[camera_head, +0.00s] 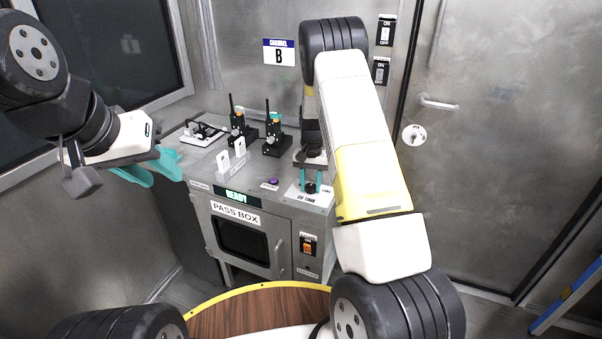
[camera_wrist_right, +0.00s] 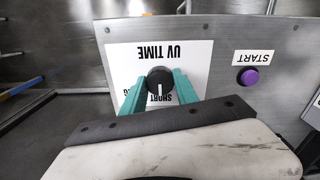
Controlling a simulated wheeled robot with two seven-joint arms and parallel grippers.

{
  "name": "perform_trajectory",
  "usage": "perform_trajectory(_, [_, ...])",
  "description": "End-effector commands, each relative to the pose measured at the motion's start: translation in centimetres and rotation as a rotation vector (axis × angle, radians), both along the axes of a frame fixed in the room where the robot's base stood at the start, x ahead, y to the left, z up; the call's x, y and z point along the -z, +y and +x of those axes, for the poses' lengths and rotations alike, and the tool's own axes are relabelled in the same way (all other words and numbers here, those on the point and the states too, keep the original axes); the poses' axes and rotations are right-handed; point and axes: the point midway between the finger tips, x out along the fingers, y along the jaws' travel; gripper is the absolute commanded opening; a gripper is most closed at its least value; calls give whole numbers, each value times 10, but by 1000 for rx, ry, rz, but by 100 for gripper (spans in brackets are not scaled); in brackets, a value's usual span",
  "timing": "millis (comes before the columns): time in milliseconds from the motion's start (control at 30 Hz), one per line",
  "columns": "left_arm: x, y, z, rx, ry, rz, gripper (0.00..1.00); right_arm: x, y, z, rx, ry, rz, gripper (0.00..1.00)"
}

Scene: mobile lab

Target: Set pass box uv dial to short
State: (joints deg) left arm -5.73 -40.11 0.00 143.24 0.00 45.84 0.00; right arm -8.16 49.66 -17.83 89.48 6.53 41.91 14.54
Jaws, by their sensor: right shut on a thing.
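The UV time dial (camera_wrist_right: 160,79) is a round black knob with a white pointer line, on a white "UV TIME" plate (camera_wrist_right: 190,55) on the pass box top. In the right wrist view the plate is upside down. The pointer line faces the word "SHORT", partly covered at the picture's lower side; another word beside it is mostly hidden. My right gripper (camera_wrist_right: 160,88) has its teal fingers on both sides of the dial, shut on it. In the head view the dial (camera_head: 310,187) sits between these fingers. My left gripper (camera_head: 152,168) is open and empty, left of the pass box.
The pass box (camera_head: 238,217) has a windowed door below and a green display. A purple start button (camera_wrist_right: 249,76) is beside the dial plate. Black radios (camera_head: 274,138) and a white stand (camera_head: 232,158) occupy the top. A round wooden table (camera_head: 250,315) is in front.

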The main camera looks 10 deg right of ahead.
Motion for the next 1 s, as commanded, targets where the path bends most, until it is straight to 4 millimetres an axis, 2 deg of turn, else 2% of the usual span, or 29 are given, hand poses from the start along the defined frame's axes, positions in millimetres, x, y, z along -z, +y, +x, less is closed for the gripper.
perform_trajectory(167, [0, 0, 0, 0, 0, 0, 36, -1, 0, 2, -1, -4, 0, 0])
perform_trajectory(200, [0, 0, 0, 0, 0, 0, 36, -1, 0, 2, -1, -4, 0, 43])
perform_trajectory(267, [0, 0, 0, 0, 0, 0, 36, -1, 0, 1, -1, -4, 0, 55])
perform_trajectory(300, [0, 0, 0, 0, 0, 0, 36, -1, 0, 1, -1, -4, -1, 57])
perform_trajectory(667, [0, 0, 0, 0, 0, 0, 36, -6, 0, 1, -2, -3, 0, 57])
perform_trajectory(1000, [0, 0, 0, 0, 0, 0, 36, -60, 0, 2, -3, -5, 0, 57])
